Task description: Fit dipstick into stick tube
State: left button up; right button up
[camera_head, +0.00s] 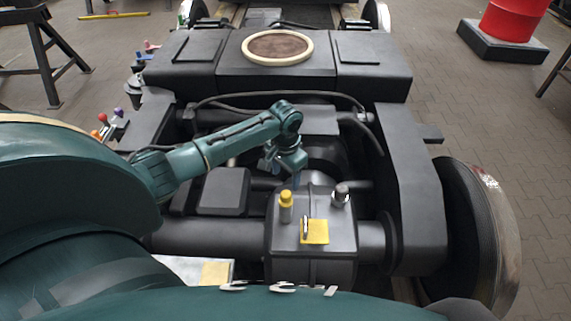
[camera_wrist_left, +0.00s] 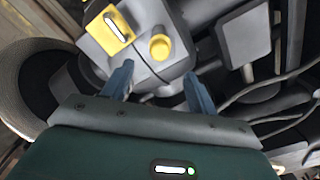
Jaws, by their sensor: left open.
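A yellow round-topped fitting (camera_head: 286,205) stands upright on the dark grey gearbox housing (camera_head: 282,236). It also shows in the left wrist view (camera_wrist_left: 159,47). I cannot tell whether it is the dipstick's head or the stick tube's top; no separate dipstick shows clearly. Beside it is a yellow square plate (camera_head: 318,236) with a slim silver piece, also in the left wrist view (camera_wrist_left: 104,36). My left gripper (camera_head: 297,181) is over the housing, just behind the yellow fitting. In the left wrist view its two blue fingers (camera_wrist_left: 157,87) are apart with nothing held between them.
A grey cap (camera_head: 341,194) stands on the housing right of the yellow fitting. Black hoses (camera_head: 330,97) cross the bogie frame (camera_head: 414,190) behind my gripper. A large wheel (camera_head: 480,225) is at the right. Small coloured-knob items (camera_head: 112,119) are at the left.

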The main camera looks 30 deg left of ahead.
pick_arm(q)
jog(key=shift+r, duration=1.6)
